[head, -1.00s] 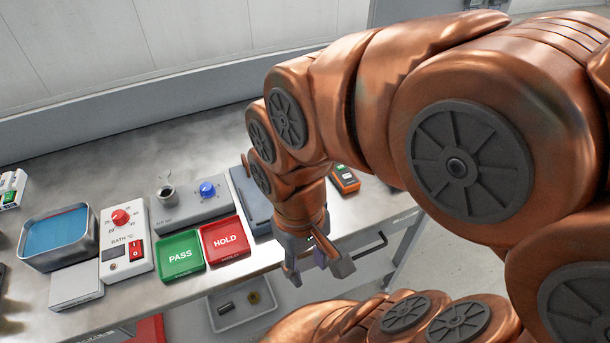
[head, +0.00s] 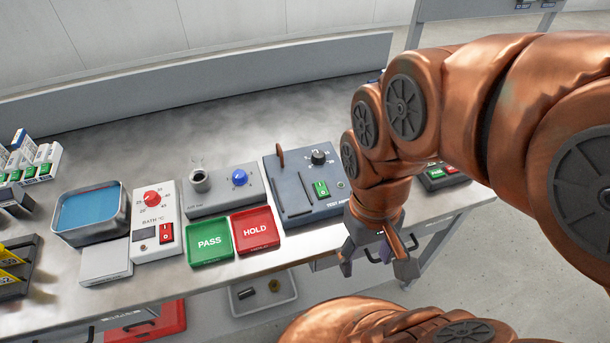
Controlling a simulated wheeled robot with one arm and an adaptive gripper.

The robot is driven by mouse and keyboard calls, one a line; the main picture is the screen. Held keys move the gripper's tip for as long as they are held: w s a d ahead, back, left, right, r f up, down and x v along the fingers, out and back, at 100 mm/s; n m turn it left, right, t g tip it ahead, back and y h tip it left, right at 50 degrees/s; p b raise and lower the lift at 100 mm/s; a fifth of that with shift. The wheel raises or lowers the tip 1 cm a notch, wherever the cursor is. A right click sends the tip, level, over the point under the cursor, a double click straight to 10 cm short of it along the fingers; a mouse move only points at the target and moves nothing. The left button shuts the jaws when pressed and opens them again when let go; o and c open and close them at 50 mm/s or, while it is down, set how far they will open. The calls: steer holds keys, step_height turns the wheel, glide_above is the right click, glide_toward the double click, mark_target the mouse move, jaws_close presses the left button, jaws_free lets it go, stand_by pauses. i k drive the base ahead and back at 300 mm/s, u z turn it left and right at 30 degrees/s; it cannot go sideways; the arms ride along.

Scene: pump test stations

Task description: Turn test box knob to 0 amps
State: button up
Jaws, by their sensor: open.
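The test box (head: 290,202) is a blue-grey panel lying on the bench, right of the HOLD tray. Its black knob (head: 318,158) with a white pointer mark sits near the top right, with a printed scale around it too small to read. The box also carries a green switch, a dark slot and a brown upright lever or disc. My gripper (head: 388,260) is open and empty. It points down in front of the bench edge, right of and nearer than the box, apart from the knob. My arm hides the bench just right of the box.
A green PASS tray (head: 209,252) and red HOLD tray (head: 272,242) lie left of the box. Behind them is a grey unit with a blue knob (head: 239,177). A bath controller with a red knob (head: 152,197) and a blue-filled metal bath (head: 92,209) stand further left. The rear bench is clear.

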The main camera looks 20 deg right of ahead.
mark_target(318, 158)
steer(key=u, duration=0.05)
steer(key=k, duration=0.5)
steer(key=z, duration=0.4)
steer(key=i, duration=0.85)
steer(key=u, duration=1.1)
